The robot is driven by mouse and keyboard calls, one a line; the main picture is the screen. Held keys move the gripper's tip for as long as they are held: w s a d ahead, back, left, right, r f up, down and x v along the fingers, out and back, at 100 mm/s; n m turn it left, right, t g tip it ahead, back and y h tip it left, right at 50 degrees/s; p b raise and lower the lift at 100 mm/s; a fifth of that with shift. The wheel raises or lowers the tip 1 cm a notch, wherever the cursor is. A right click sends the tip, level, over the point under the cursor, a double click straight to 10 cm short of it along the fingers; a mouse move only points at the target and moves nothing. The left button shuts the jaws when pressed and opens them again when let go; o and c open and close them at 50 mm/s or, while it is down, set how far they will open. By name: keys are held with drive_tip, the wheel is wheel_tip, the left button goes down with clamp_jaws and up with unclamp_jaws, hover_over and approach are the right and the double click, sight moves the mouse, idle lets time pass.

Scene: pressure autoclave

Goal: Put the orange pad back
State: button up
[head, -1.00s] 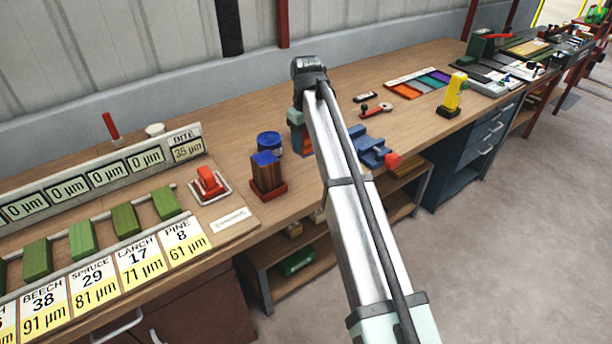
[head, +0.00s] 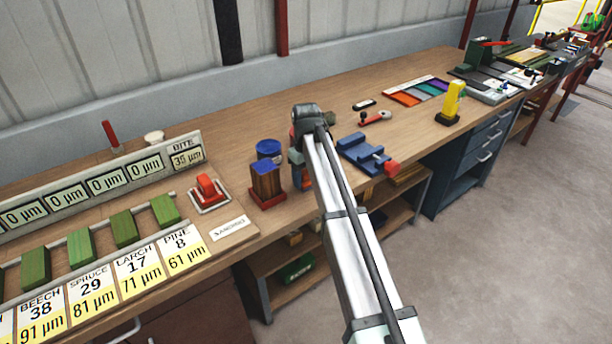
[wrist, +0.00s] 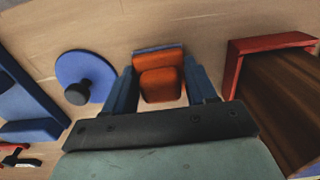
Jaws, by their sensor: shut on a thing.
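The orange pad (wrist: 161,78) sits between the two blue fingers of my gripper (wrist: 162,88) in the wrist view, with a grey-blue edge along its far side. My gripper is shut on it. In the head view my gripper (head: 303,172) is over the bench, just right of a wood block, and my arm partly hides it; a little orange shows there. A card with coloured fields (head: 405,97), one of them orange, lies farther back on the bench. I cannot tell whether the pad touches the bench.
The wood block (head: 266,181) in a red base and a blue can (head: 268,149) stand close left. A blue vise (head: 362,152) is close right. A blue disc with a black knob (wrist: 86,80) lies beside my gripper. A yellow tool (head: 452,100) stands farther right.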

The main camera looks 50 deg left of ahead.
sight(306, 173)
drive_tip(key=o, duration=1.2)
drive_tip(key=shift+f, duration=0.1)
wheel_tip(306, 173, up, 12)
drive_tip(key=shift+r, duration=0.2)
idle(0.4)
